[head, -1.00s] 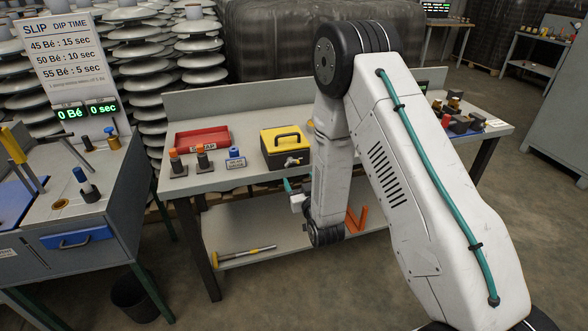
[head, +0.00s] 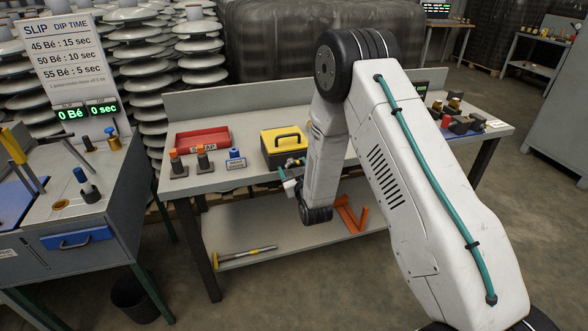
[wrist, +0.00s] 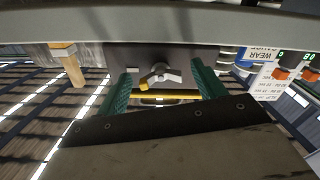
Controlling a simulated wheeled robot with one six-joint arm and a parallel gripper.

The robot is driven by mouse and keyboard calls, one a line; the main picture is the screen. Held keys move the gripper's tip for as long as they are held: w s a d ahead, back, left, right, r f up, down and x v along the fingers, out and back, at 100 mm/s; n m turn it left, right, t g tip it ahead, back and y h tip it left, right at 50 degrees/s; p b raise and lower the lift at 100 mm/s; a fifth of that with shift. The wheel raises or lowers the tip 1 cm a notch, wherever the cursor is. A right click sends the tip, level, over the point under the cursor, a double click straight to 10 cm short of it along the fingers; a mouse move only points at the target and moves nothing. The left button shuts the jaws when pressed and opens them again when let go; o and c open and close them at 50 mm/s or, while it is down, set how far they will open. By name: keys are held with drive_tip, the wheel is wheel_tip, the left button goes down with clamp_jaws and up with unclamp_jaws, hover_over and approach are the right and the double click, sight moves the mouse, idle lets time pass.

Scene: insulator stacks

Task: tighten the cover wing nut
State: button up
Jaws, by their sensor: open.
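The yellow box (head: 272,142) with a black handle and dark base stands on the workbench, near its front edge. In the wrist view the grey wing nut (wrist: 158,76) sits on a dark face, between my gripper's two teal fingers (wrist: 163,88). A yellow bar (wrist: 150,97) shows just below it, also between the fingers. The fingers are apart, one on each side, with visible gaps to the wing nut. In the head view my gripper (head: 290,174) is at the front of the box, partly hidden by my arm. The wing nut is hard to make out there.
A red tray (head: 203,139), two dark bottles with orange caps and a blue-labelled container (head: 236,159) stand left of the box. The lower shelf (head: 245,235) holds a yellow-handled tool and an orange bracket. My arm hides the bench's middle.

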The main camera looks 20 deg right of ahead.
drive_tip(key=c, duration=1)
drive_tip(key=shift+o, duration=0.2)
drive_tip(key=shift+m, duration=1.6)
drive_tip(key=shift+c, duration=0.2)
drive_tip(key=o, duration=1)
drive_tip(key=s, duration=0.8)
